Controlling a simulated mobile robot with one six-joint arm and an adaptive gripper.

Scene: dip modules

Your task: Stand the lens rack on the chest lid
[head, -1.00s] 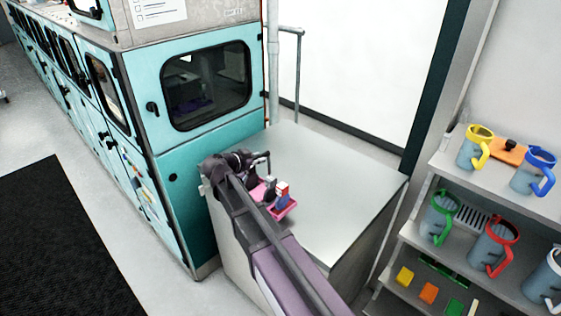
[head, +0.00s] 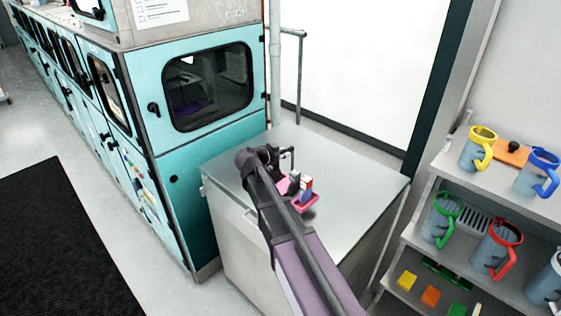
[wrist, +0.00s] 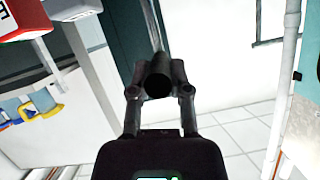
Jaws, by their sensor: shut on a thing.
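The lens rack appears to be the small pink holder (head: 304,206) with blue and red-and-white blocks in it. It is over the chest lid (head: 345,180), a bare grey metal top. I cannot tell whether it touches the lid. In the wrist view my gripper (wrist: 158,88) is shut on a dark round piece, which seems to be the rack's handle. A red-and-white block (wrist: 30,18) shows at the top left there. The pink base is not clear in that view.
Teal cabinets (head: 208,165) stand against the lid's left side. A grey pipe (head: 298,85) rises behind it. Shelves at the right hold mugs with coloured handles (head: 478,150) and an orange piece with a black knob (head: 511,152). The lid's back and right are clear.

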